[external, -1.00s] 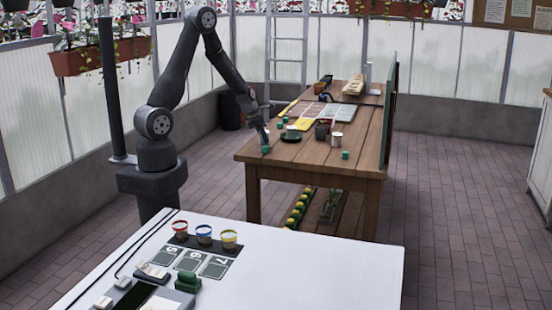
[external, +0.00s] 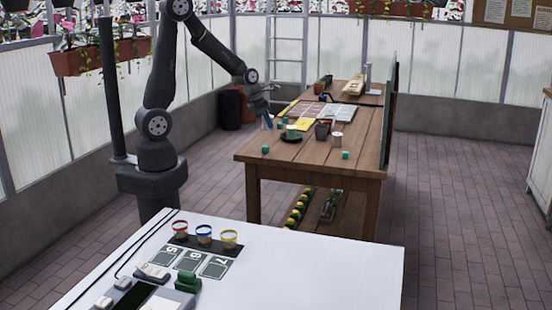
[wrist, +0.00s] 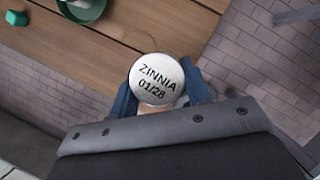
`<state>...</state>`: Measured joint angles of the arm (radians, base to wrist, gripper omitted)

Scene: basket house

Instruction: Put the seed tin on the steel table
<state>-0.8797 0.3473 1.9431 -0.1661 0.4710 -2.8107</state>
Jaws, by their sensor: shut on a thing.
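The seed tin (wrist: 156,78) shows in the wrist view as a round white lid marked "ZINNIA 01/28". My gripper (wrist: 162,98) is shut on it, with blue fingers on both sides. In the external view my gripper (external: 267,121) hangs at the left edge of the wooden bench; the tin is too small to make out there. A pale table (external: 330,262), which seems to be the steel table, stands in the foreground, well apart from my gripper.
The pale table carries several coloured tins (external: 203,233), numbered dark squares (external: 190,261) and a device at front left; its right side is bare. The wooden bench (external: 300,160) holds teal blocks (external: 345,155), a green dish (external: 291,136) and a white mug (external: 337,139).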

